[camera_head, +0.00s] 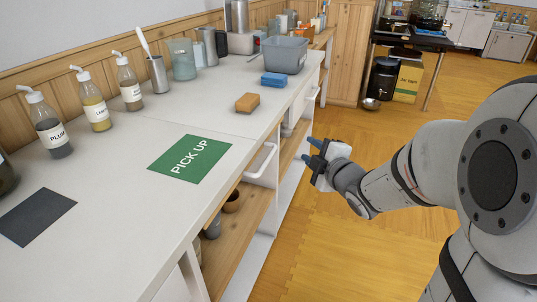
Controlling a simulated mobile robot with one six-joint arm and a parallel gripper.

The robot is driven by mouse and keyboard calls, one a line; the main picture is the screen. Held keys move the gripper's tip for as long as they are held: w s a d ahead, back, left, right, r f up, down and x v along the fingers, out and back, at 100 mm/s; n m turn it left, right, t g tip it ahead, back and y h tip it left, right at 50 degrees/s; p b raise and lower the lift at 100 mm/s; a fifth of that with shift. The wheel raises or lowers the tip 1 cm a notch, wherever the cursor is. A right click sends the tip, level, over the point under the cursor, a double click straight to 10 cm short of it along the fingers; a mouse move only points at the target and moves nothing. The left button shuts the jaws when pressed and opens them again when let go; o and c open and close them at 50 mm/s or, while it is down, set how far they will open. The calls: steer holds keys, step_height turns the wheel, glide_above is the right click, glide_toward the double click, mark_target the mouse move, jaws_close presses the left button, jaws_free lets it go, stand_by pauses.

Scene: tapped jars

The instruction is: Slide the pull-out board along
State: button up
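No pull-out board can be told apart for certain. A white bar handle (264,160) stands out from the front edge of the white counter (110,210), right of the green "PICK UP" mat (190,158). A second white handle (313,94) sits farther back along the same edge. My gripper (309,150) is in front of the counter, to the right of the nearer handle and apart from it. Its two blue-tipped fingers point left toward the counter and are spread, with nothing seen between them.
Pump bottles (96,113) line the wall side. An orange sponge (248,102), a blue sponge (274,79) and a grey basin (284,54) are on the counter. A wooden shelf (240,240) with cups lies below. The wooden floor (340,250) at right is clear.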

mark_target(267, 158)
steer(key=s+a+f+n+y+b, duration=0.2)
steer(key=a+f+n+y+b, duration=0.3)
steer(key=f+n+y+b, duration=0.15)
steer(key=shift+n+g+y, duration=0.5)
steer(key=shift+n+y, duration=0.15)
steer(key=shift+y, duration=0.1)
steer(key=x, duration=0.7)
steer(key=shift+s+a+r, duration=0.1)
steer(key=shift+a+r, duration=0.25)
steer(key=shift+a, duration=0.2)
jaws_close()
